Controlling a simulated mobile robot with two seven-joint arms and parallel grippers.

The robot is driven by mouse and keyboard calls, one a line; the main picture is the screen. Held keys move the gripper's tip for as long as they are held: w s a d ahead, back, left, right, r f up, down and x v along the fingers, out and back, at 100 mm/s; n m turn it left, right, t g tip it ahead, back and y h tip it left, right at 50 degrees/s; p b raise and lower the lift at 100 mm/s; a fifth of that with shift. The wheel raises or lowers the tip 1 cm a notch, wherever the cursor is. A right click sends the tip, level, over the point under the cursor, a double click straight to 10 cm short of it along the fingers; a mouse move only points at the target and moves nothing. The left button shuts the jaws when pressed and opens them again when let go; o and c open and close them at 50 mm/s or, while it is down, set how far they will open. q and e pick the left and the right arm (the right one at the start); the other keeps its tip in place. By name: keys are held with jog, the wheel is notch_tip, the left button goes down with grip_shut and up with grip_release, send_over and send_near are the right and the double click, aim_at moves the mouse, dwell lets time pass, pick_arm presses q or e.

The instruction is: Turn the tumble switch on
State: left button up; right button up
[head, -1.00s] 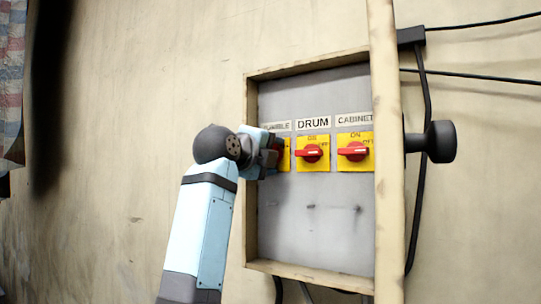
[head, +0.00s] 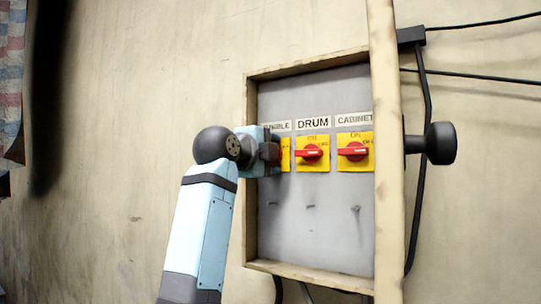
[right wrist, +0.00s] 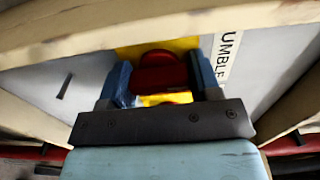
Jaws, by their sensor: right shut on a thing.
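The tumble switch is a red knob (right wrist: 160,72) on a yellow plate (head: 285,154), leftmost in the panel box under a partly covered label (right wrist: 228,45) reading "UMBLE". My right gripper (head: 271,154) is at this switch and hides most of it in the head view. In the right wrist view, the two fingers of my right gripper (right wrist: 160,80) stand on either side of the red knob and are shut on it. The knob's exact angle is hard to tell. My left gripper is not in view.
The DRUM switch (head: 311,153) and CABINET switch (head: 354,152) sit to the right, both with red handles lying about level. A wooden frame (head: 250,220) borders the grey panel (head: 315,235). A post (head: 387,210), black cables (head: 424,100) and a black knob (head: 440,142) lie further right.

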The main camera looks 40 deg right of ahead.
jog(key=o, duration=0.6)
jog(key=shift+o, duration=0.2)
jog(key=shift+a, duration=0.1)
jog(key=b+v, duration=0.4)
jog(key=v, duration=0.9)
jog(key=shift+a+b, duration=0.3)
jog(key=shift+a, duration=0.1)
jog(key=shift+s+f, duration=0.1)
jog(key=shift+s, duration=0.05)
